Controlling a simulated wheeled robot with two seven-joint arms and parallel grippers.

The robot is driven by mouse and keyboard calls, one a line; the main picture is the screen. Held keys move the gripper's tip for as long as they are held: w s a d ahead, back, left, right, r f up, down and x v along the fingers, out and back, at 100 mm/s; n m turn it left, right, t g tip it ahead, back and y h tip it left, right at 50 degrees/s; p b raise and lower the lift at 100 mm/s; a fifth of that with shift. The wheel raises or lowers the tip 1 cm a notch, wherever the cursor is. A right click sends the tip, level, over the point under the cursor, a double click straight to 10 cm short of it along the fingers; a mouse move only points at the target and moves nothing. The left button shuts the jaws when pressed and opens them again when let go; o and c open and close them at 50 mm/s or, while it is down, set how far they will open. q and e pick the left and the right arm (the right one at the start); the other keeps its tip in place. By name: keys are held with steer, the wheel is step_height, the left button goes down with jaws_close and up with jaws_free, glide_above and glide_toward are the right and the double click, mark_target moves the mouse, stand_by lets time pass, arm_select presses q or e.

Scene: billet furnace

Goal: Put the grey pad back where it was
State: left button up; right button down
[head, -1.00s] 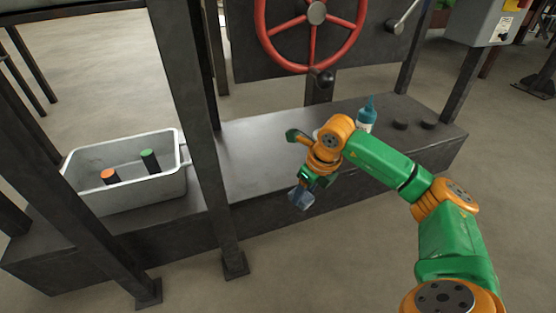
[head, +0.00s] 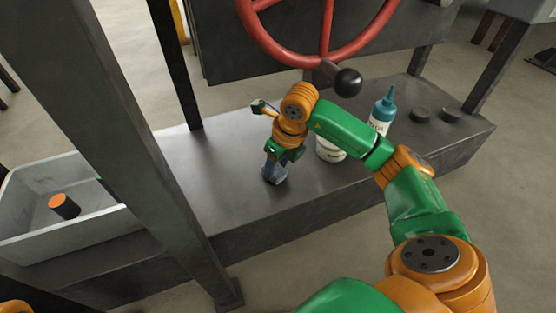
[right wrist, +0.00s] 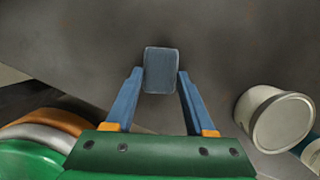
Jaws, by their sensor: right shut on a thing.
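The grey pad (right wrist: 161,70) is a small blue-grey block with rounded corners. In the right wrist view it sits between the tips of the two blue fingers of my right gripper (right wrist: 160,78), which is shut on it. In the head view my right gripper (head: 274,172) points down over the dark steel ledge (head: 200,165), left of a white tub (head: 330,150). The pad is hard to tell from the fingers there, and I cannot tell whether it touches the ledge. My left gripper is out of view.
A blue-capped bottle (head: 382,112) stands behind the tub, with two dark round pucks (head: 421,114) further right. A red handwheel (head: 325,35) with a black knob (head: 347,82) overhangs the ledge. A dark post (head: 135,150) stands before the grey bin (head: 40,235) at left.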

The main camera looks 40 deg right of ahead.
steer(key=shift+s+r, duration=0.1)
steer(key=shift+a+f, duration=0.1)
steer(key=shift+f, duration=0.1)
steer(key=shift+c, duration=1.3)
jaws_free()
steer(key=shift+r, duration=0.1)
